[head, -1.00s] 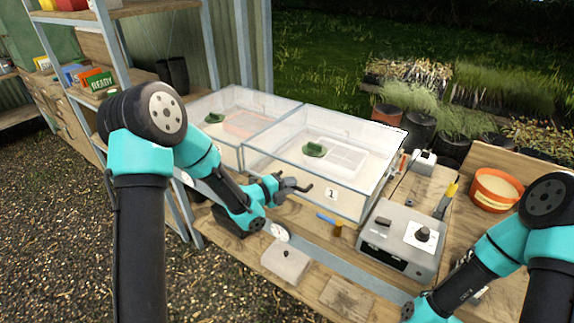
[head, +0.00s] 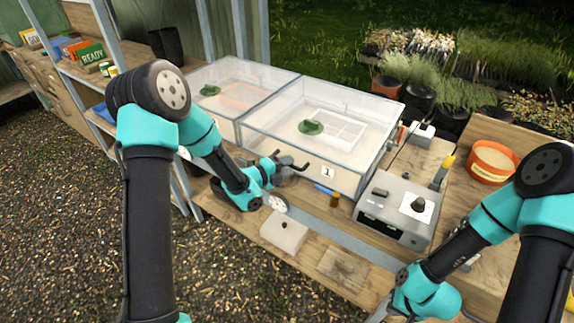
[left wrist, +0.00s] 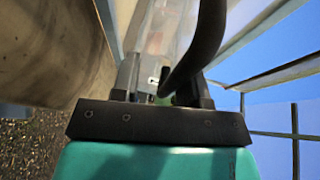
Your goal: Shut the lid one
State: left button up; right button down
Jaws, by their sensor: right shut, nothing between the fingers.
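The frame marked 1 (head: 327,172) is a clear, glass-sided box with a clear top. A green piece (head: 311,127) and a white gridded tray show at or through its top. No raised panel shows; I cannot tell whether lid one is fully down. My left gripper (head: 291,161) is open and empty in front of the left part of that box's front wall. Its two dark fingers stand apart and also show, partly hidden by a dark curved cable, in the left wrist view (left wrist: 160,82). My right arm comes in at the lower right; its gripper is outside the picture.
A second clear box (head: 215,97) with a green piece adjoins on the left. A grey device (head: 396,210) stands right of box 1, with an orange pot (head: 490,160) beyond. A small brown bottle (head: 335,200) and a pale block (head: 284,235) are in front.

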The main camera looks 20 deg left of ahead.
pick_arm(q)
jog(key=shift+r, duration=0.1)
dwell(0.3)
jog(key=shift+a, duration=0.1)
jog(key=v, duration=1.7)
jog(key=shift+s, duration=0.15)
jog(key=s+d+f+n+g+y, duration=0.1)
jog(key=s+f+n+g+y, duration=0.15)
jog(key=f+n, duration=0.5)
jog(key=s+d+f+n+g+y, duration=0.1)
jog(key=d+f+n+g+y, duration=0.15)
jog(key=f+n, duration=0.55)
jog(key=s+d+f+n+g+y, duration=0.2)
jog(key=s+d+f+n+g, duration=0.2)
jog(key=s+f+n, duration=0.5)
jog(key=s+n+g, duration=0.2)
jog(key=shift+n+g, duration=0.35)
jog(key=shift+g, duration=0.05)
